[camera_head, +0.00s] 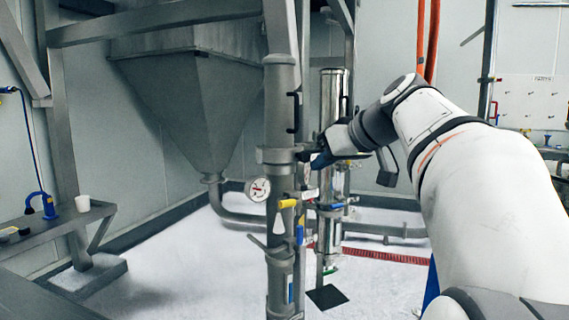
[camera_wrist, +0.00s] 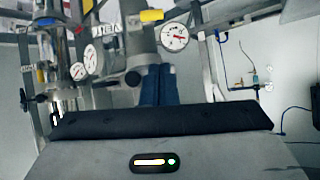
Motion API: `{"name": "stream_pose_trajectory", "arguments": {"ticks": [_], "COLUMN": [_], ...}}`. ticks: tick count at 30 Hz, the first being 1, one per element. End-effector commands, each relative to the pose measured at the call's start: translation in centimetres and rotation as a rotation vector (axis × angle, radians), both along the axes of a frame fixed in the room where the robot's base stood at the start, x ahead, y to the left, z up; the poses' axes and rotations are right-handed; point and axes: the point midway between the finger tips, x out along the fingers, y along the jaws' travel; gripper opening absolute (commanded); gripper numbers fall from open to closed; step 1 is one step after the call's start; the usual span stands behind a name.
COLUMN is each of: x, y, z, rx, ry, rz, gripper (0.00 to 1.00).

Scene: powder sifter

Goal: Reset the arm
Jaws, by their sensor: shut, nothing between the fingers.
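My gripper (camera_head: 312,158) is at the end of my white and grey arm, which reaches in from the right in the head view. It is beside the grey vertical pipe (camera_head: 279,110), at the height of a clamp joint; I cannot tell whether it touches the pipe. In the wrist view, the blue fingers (camera_wrist: 159,84) are together with nothing between them. The yellow handle also shows in the wrist view (camera_wrist: 152,15).
A round pressure gauge (camera_head: 258,189) is left of the pipe. A large grey hopper (camera_head: 195,95) stands behind it. A shiny metal column (camera_head: 334,95) is just right of the pipe.

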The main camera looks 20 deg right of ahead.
Motion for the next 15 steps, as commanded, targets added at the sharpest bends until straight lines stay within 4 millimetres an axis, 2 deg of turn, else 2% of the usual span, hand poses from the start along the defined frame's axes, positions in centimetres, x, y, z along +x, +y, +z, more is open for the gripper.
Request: {"name": "stream_pose_trajectory", "arguments": {"ticks": [8, 11, 15], "x": [-0.2, -0.9, -3.7], "y": [0.6, 2.1, 5.4], "z": [-0.2, -1.1, -4.1], "rx": [0.007, 0.024, 0.032], "ry": [0.031, 0.116, 0.308], "rz": [-0.005, -0.028, -0.087], "gripper": [0.00, 0.00, 0.00]}}
